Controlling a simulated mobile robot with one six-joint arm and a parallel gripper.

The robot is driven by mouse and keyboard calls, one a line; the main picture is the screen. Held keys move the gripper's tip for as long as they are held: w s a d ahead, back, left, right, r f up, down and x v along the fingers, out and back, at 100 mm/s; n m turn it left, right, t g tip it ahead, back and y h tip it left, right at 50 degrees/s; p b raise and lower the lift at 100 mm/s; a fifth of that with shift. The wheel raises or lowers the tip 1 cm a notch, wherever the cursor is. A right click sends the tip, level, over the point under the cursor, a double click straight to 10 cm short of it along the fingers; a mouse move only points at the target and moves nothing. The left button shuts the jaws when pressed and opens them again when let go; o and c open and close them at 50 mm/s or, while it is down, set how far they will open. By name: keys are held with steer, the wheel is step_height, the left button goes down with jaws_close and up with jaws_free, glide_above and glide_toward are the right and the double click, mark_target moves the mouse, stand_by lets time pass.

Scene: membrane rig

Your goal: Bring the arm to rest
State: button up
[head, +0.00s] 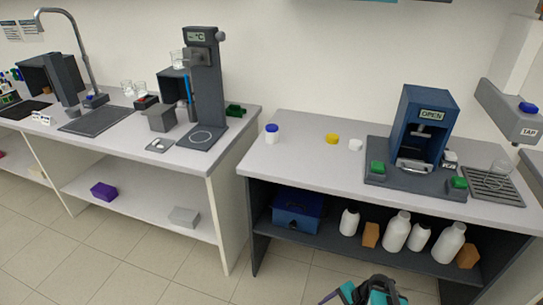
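Part of my own arm, dark with teal and a little red, shows at the bottom edge of the head view, right of the middle. It is in front of the right bench and over the tiled floor, apart from the bench top and the things on it. Only joint-like pieces show. No gripper fingers can be made out, and the rest of the arm is cut off by the frame.
The right bench (300,166) bears a blue press (408,124) reading OPEN, a blue-capped jar (272,134), a yellow lid (332,139) and a drain tray (508,190). White bottles (397,231) stand on its shelf. The left bench (190,157) holds a tall grey stand (206,90).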

steer(key=s+a+f+n+g+h, duration=0.2)
steer(key=s+f+n+g+h, duration=0.1)
steer(key=s+n, duration=0.3)
steer(key=s+a+f+n+g+h, duration=0.2)
steer(key=s+n, duration=0.3)
steer(key=s, duration=0.5)
steer(key=shift+s+a+f+n+g+h+b, duration=0.2)
steer(key=shift+a+f+n+g+h+b, duration=0.2)
steer(key=shift+a+f+g, duration=0.2)
steer(key=shift+d, duration=0.15)
